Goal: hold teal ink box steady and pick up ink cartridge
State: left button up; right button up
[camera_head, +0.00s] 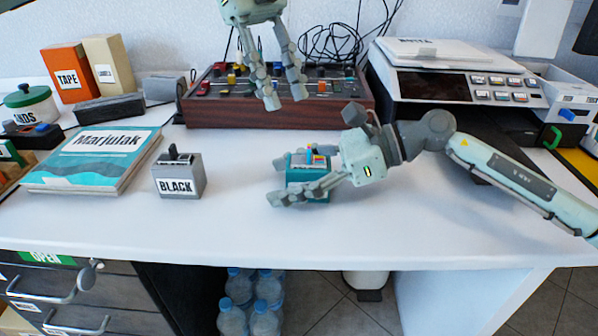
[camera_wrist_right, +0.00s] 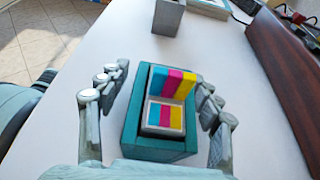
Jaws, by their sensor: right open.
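A teal ink box (camera_head: 306,189) stands on the white desk, right of centre. It also shows in the right wrist view (camera_wrist_right: 133,140), where a colour-striped ink cartridge (camera_wrist_right: 164,117) with cyan, magenta and yellow bands sits inside it. My right gripper (camera_head: 277,182) is open, with its fingers on either side of the teal box. In the right wrist view a gap shows between the fingers and the box on the left; contact on the right cannot be told. My left gripper (camera_head: 285,103) is high, in front of the mixer, open and empty.
A grey box labelled BLACK (camera_head: 179,184) stands left of the teal box, with a book (camera_head: 92,165) farther left. The desk front is clear.

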jog(key=c, duration=1.3)
